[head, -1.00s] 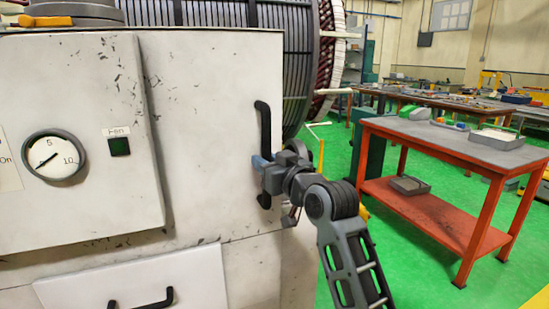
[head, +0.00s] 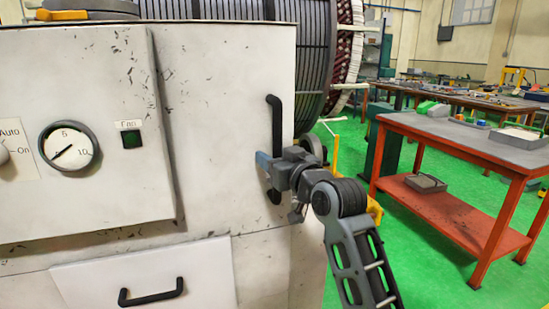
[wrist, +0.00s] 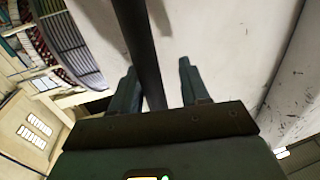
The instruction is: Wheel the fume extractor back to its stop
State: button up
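The fume extractor (head: 225,120) is a scuffed white cabinet filling the left of the head view. It has a round dial (head: 68,146), a dark green Fan button (head: 131,139) and a drawer below. A black vertical handle (head: 277,120) is on its right part. My gripper (head: 265,166) is at the lower end of this handle. In the wrist view, the handle (wrist: 138,40) runs between the two fingers of my gripper (wrist: 158,85). It lies close to the left finger, with a gap to the right finger. The stop is not identifiable in view.
A large slatted stator (head: 310,60) stands behind the cabinet. An orange-framed workbench (head: 465,144) with trays stands at the right, with more benches behind.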

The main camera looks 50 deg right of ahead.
jog(key=shift+s+d, duration=0.1)
jog(key=b+v, duration=0.1)
jog(key=v, duration=0.6)
jog(key=shift+s+a, duration=0.2)
jog(key=shift+s, duration=0.1)
dwell(0.3)
jog(key=s+a+f+n+g+y, duration=0.1)
jog(key=s+a+f+y, duration=0.2)
jog(key=s+a+f, duration=1.05)
jog(key=s+a+f+n+y, duration=0.1)
jog(key=s+a, duration=0.2)
jog(key=s, duration=0.3)
jog(key=s+a+f+n+y, duration=0.1)
jog(key=s+a+f, duration=0.1)
jog(key=s, duration=0.4)
jog(key=s+a+f+n+g+y, duration=0.1)
jog(key=s+a, duration=0.3)
jog(key=s, duration=0.2)
jog(key=shift+s+f, duration=0.2)
jog(key=shift+s, duration=0.05)
